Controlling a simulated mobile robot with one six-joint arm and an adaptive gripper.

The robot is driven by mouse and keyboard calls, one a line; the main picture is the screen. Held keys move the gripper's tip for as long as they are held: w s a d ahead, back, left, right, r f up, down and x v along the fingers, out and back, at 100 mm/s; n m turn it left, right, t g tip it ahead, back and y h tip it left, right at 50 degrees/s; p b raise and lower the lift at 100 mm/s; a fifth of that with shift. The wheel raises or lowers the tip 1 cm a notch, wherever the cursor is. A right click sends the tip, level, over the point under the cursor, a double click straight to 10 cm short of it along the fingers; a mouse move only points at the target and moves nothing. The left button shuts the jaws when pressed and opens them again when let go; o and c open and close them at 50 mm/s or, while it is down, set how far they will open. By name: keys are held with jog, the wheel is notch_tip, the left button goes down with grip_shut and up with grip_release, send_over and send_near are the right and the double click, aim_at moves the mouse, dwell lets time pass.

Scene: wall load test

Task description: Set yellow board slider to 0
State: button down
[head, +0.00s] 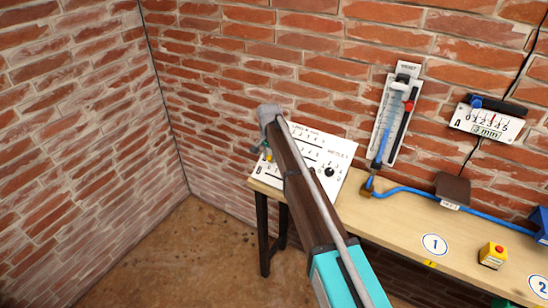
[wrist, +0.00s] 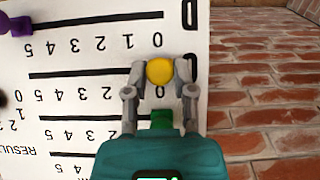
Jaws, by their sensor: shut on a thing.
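The white board (head: 320,150) stands on the left end of the bench in the head view, and its face (wrist: 70,58) fills the left of the wrist view, upside down. The yellow slider knob (wrist: 159,70) sits between the two fingertips of my gripper (wrist: 160,73), which is shut on it. The knob is at the 0 end of its row, level with the printed 0s. In the head view my arm hides much of my gripper (head: 266,150) and part of the board.
A green slider (wrist: 162,118) sits one row over, close to my gripper. A purple knob (wrist: 18,27) is at the 5 end of another row. The bench holds a yellow box with a red button (head: 493,255). A gauge (head: 395,110) and a meter (head: 487,121) hang on the brick wall.

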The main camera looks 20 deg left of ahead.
jog(key=shift+c, duration=2.2)
grip_release()
jog(key=shift+a, duration=0.25)
jog(key=shift+d, duration=0.1)
jog(key=shift+s, duration=0.1)
